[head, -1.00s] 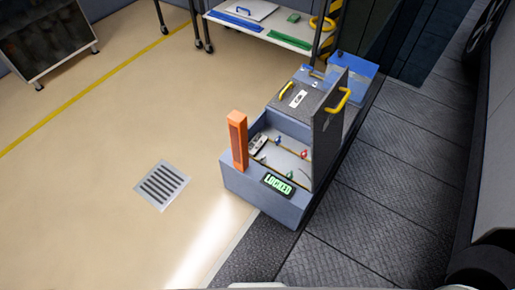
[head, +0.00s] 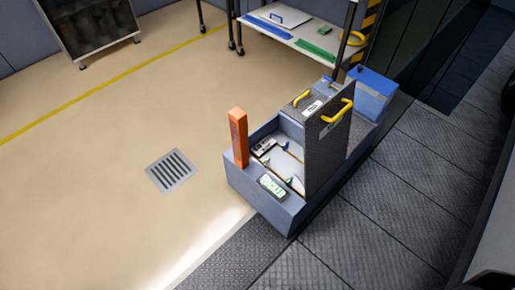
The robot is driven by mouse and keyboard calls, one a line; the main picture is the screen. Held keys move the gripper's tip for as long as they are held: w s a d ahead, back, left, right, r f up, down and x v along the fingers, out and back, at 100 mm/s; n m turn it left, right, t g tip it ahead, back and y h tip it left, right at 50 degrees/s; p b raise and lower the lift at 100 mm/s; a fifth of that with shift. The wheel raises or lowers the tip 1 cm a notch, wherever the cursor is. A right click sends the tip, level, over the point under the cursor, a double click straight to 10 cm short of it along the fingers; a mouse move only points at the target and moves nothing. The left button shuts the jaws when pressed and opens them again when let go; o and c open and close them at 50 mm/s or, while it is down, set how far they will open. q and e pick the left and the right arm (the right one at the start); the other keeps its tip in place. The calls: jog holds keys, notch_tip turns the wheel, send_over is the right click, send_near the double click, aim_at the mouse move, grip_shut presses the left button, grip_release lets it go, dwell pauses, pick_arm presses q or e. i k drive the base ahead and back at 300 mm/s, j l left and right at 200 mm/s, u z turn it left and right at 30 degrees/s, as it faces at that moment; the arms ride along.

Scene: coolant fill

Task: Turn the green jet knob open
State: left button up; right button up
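A blue-grey open-topped unit (head: 262,213) stands near the middle of the head view, its dark panel lid (head: 328,150) raised upright at its right with a yellow handle (head: 338,114). Inside is a pale tray floor with small fittings. A small green spot (head: 289,181) near the front of the tray may be the green jet knob; it is too small to tell its setting. A lit green display (head: 272,186) is on the unit's front edge; its text is unreadable now. Neither of my grippers is in view.
An orange post (head: 238,138) stands at the unit's left corner. A shelf table (head: 300,37) with coloured items is at the back. The tan floor with a drain (head: 171,171) is clear at left.

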aim_at(289, 182)
jog(key=i+j+z, duration=0.2)
jog(key=j+z, duration=0.15)
jog(key=i+j+z, duration=0.1)
jog(key=j+z, duration=0.2)
jog(key=j, duration=0.25)
jog(key=i+j+z, duration=0.1)
jog(key=j+z, duration=0.25)
jog(key=j, duration=0.1)
